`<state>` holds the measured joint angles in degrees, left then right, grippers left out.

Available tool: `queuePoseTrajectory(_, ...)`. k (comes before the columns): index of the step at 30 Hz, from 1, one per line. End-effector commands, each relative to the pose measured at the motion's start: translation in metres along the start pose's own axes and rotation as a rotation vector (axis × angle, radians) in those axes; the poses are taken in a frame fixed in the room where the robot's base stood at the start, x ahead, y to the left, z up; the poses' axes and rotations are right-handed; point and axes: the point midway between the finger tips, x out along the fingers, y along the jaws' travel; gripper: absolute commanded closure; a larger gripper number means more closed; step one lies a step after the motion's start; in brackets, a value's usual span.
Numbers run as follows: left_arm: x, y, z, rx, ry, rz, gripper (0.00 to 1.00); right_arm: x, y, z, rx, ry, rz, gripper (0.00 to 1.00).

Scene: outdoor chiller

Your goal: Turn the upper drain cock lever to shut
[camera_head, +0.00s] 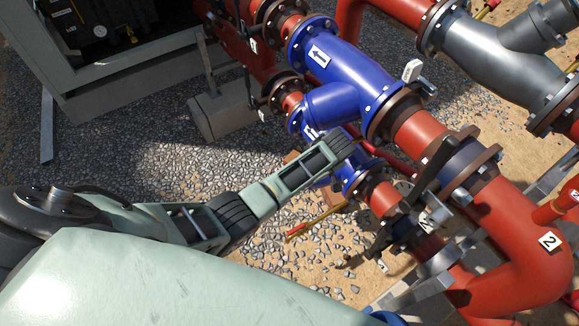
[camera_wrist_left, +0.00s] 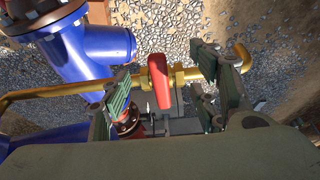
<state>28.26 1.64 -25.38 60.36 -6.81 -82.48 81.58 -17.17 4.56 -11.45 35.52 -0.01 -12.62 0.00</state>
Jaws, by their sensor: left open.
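A red drain cock lever (camera_wrist_left: 160,82) shows in the left wrist view, on a brass valve body in a thin yellow pipe (camera_wrist_left: 50,96). The lever's long side runs crosswise to that pipe in this picture. My left gripper (camera_wrist_left: 163,77) is open, with green-grey fingers to the left and right of the lever. Whether they touch it I cannot tell; gaps show on both sides. My right gripper is in neither view.
A large blue strainer (camera_head: 335,62) and red pipes (camera_head: 500,235) with flanges crowd the space around my left wrist. Gravel (camera_head: 120,150) is open at the left, near a grey cabinet (camera_head: 130,70).

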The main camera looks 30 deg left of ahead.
Motion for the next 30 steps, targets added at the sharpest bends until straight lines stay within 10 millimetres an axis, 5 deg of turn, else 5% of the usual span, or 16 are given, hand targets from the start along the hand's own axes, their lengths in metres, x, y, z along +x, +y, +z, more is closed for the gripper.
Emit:
queuePoseTrajectory(7, -0.004, 0.0, -0.001, 0.0, 0.0, 0.001, 0.44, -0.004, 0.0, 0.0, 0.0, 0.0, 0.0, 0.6)
queuePoseTrajectory(20, -0.055, 0.0, -0.001, 0.0, -0.002, 0.0, 0.44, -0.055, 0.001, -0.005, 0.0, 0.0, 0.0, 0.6)
queuePoseTrajectory(30, -0.07, 0.0, 0.0, 0.001, 0.0, 0.001, 0.44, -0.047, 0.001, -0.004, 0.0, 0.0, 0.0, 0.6)
